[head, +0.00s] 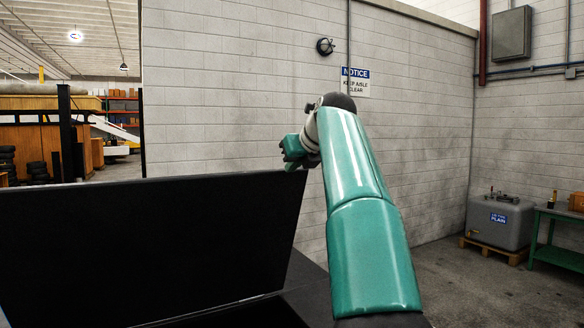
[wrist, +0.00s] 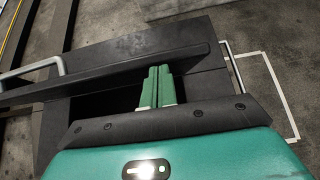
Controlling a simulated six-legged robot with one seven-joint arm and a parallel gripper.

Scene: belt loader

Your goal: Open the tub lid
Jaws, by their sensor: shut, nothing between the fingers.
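The tub lid (head: 150,245) is a large black panel filling the lower left of the head view. It stands steeply raised, with a dark gap along its lower edge. In the wrist view the lid (wrist: 120,62) is a long dark bar seen nearly edge-on, with the dark tub opening (wrist: 105,103) below it. My gripper (head: 291,161) is at the lid's upper right corner in the head view. Its green fingers (wrist: 158,70) are closed together and empty, reaching to the lid's edge in the wrist view. I cannot tell whether they touch it.
A block wall (head: 230,100) with a notice sign (head: 356,82) stands behind. A grey tank (head: 499,222) on a pallet and a green bench (head: 556,238) are at the right. Pale rails (wrist: 233,68) show beside the tub.

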